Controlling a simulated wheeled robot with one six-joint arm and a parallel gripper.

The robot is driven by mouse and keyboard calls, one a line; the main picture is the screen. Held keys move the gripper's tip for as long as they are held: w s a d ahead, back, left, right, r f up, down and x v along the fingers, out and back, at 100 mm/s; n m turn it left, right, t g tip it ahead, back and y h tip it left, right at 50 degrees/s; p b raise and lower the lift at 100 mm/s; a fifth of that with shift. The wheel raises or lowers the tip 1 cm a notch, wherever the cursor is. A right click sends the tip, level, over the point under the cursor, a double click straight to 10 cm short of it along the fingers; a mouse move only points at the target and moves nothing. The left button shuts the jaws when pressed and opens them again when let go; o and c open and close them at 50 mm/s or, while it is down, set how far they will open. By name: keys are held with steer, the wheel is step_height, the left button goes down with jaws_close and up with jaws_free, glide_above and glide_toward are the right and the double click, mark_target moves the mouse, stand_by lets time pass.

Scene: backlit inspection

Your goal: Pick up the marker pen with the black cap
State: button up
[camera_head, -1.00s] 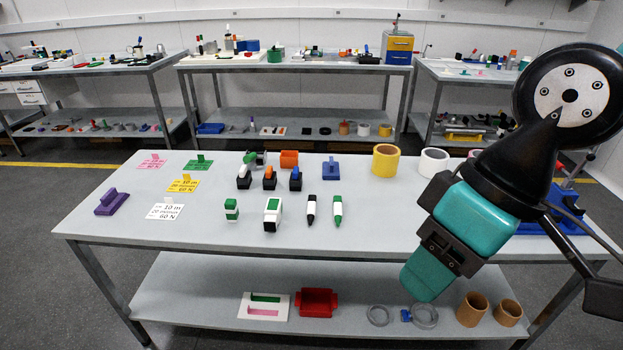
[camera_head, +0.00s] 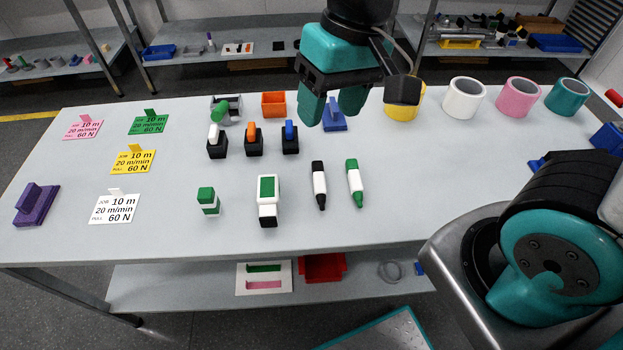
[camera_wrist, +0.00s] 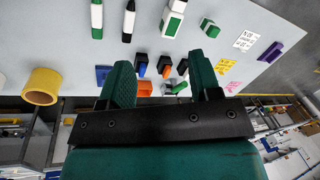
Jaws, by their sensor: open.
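The marker pen with the black cap (camera_head: 319,185) lies on the grey table, white-bodied with black ends. It also shows at the top of the wrist view (camera_wrist: 128,22). A similar pen with green ends (camera_head: 354,183) lies just to its right in the head view. My gripper (camera_head: 331,112) is open and empty, teal-fingered, above the table's far part. It is farther back than the black-capped pen and apart from it. Its two fingers (camera_wrist: 163,85) show in the wrist view with nothing held between them.
A yellow roll (camera_head: 404,108) and other rolls stand at the back right.

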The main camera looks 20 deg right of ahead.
steer(key=w+d+f+m+h+b, duration=0.25)
steer(key=w+f+m, duration=0.35)
steer(key=w+f, duration=0.3)
steer(key=b, duration=0.1)
glide_above(319, 178)
step_height(319, 178, down, 12)
steer(key=shift+s+a+f, duration=0.1)
steer(key=shift+s+a, duration=0.05)
steer(key=shift+f+b, duration=0.3)
steer(key=shift+f, duration=2.6)
steer(key=c, duration=1)
steer(key=shift+r, duration=0.15)
